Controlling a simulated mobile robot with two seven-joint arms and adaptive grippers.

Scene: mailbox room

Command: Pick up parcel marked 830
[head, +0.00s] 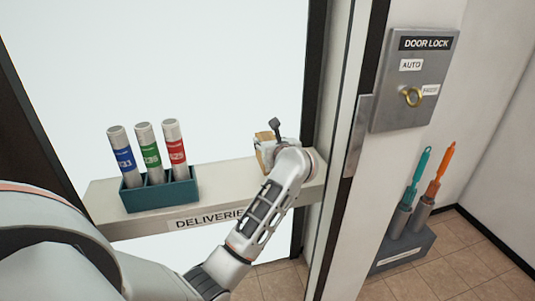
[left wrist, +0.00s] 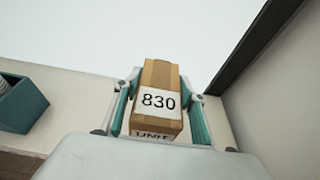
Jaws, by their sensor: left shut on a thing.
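The parcel marked 830 (left wrist: 158,101) is a brown cardboard box with a white label, seen close up in the left wrist view. In the head view the parcel (head: 262,141) shows only in part behind my left arm, at the right end of the deliveries shelf. My left gripper (left wrist: 158,108) has one teal finger on each side of the parcel and is shut on it. I cannot tell whether the parcel touches the shelf. My right gripper is in neither view.
The deliveries shelf (head: 110,224) holds a teal rack (head: 160,196) with three tubes labelled blue, green and red, left of the parcel. A door lock panel (head: 417,80) is on the wall at right. A grey holder (head: 408,248) with teal-handled and orange-handled tools stands below it.

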